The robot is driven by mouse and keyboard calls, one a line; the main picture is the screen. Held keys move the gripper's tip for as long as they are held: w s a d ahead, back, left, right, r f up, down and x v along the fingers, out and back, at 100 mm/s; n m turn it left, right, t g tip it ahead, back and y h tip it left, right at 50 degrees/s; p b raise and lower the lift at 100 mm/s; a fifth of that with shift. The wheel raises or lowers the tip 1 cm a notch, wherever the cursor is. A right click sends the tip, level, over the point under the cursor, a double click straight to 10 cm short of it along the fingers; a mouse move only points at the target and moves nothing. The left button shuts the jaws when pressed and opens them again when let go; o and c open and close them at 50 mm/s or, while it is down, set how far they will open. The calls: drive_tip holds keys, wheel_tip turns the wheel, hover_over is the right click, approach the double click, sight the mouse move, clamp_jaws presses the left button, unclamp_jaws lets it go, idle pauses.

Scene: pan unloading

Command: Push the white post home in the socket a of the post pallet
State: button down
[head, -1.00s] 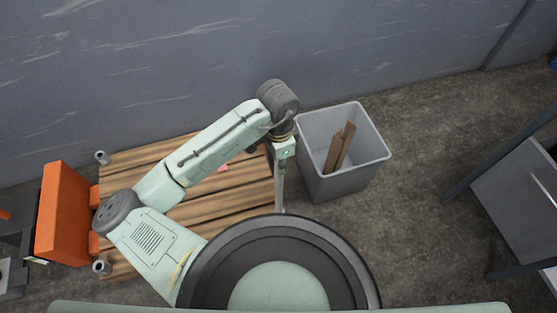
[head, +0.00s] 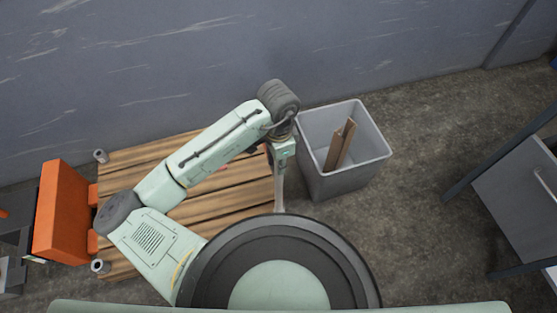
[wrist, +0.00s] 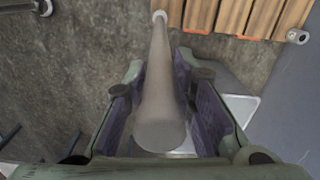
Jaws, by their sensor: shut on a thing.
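The white post (wrist: 160,90) is between the jaws of my gripper (wrist: 160,100), which is shut on it. In the wrist view its near end is large and low, and its far end reaches a pale ring (wrist: 160,15) at the corner of the wooden post pallet (wrist: 230,16). That ring looks like a socket; how deep the post sits in it I cannot tell. In the head view the post (head: 279,188) hangs below my gripper (head: 281,150) at the pallet's (head: 150,155) right edge; its lower end is hidden by my base. No socket letters are legible.
Other sockets stand at the pallet's left corners, far (head: 100,155) and near (head: 100,266). An orange block (head: 64,213) adjoins the pallet's left side. A grey bin (head: 350,180) with brown boards (head: 340,147) stands close right of my gripper. Floor beyond the bin is clear.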

drive_tip(key=shift+f+b, duration=0.7)
drive_tip(key=shift+f, duration=0.25)
idle(0.4)
drive_tip(key=c, duration=1.3)
unclamp_jaws()
wheel_tip(320, 180, up, 12)
drive_tip(key=shift+r, duration=0.1)
